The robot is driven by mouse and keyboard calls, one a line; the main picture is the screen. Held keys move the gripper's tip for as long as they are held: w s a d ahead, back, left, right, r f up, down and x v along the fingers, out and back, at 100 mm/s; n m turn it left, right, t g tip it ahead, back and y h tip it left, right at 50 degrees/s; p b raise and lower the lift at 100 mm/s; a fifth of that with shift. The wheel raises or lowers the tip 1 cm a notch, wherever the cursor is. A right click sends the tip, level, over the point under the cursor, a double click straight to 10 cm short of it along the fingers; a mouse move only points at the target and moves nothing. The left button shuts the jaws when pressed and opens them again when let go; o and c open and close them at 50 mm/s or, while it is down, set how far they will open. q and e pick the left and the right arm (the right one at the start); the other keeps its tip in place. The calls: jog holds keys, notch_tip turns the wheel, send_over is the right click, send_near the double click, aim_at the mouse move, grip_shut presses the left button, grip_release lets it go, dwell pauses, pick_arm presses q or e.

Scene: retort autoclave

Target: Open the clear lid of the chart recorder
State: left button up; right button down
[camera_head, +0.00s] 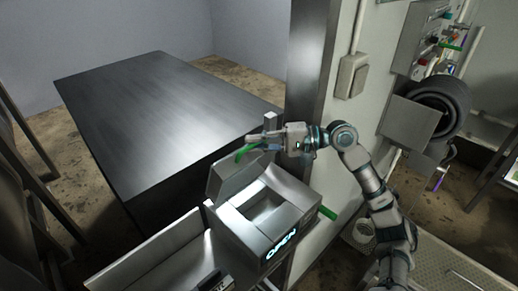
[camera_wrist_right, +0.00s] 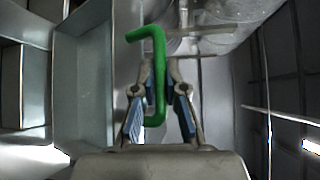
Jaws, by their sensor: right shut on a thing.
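A grey metal box with a lit OPEN sign, which I take for the chart recorder (camera_head: 300,212), stands at the lower middle of the head view. Its lid (camera_head: 232,174) stands tilted up on the far left side, and the box's recess is exposed. The lid looks grey here, not clear. A green bent handle (camera_head: 243,153) is at the lid's upper edge. My right gripper (camera_head: 254,139) is shut on this handle. In the right wrist view the handle (camera_wrist_right: 160,50) passes between the fingertips of my right gripper (camera_wrist_right: 160,68). My left gripper is out of view.
A dark metal table (camera_head: 160,115) lies behind the box. A grey post (camera_head: 315,60) and a pale wall panel with a switch box (camera_head: 352,76) stand to the right. A dark coiled roll (camera_head: 442,100) is farther right.

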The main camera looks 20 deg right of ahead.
jog(key=shift+m+g+h, duration=0.8)
jog(key=shift+m, duration=0.1)
jog(key=w, duration=0.1)
jog(key=w+a, duration=0.1)
jog(key=w, duration=0.1)
jog(key=w+a, duration=0.1)
jog(key=w, duration=0.1)
jog(key=shift+w+r, duration=0.1)
jog(key=shift+r, duration=0.2)
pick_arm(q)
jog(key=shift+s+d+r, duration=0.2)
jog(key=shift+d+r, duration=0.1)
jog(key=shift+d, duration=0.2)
pick_arm(e)
jog(key=shift+w+a+f+h, duration=0.15)
jog(key=shift+w+a+h, duration=0.15)
jog(key=shift+w, duration=0.45)
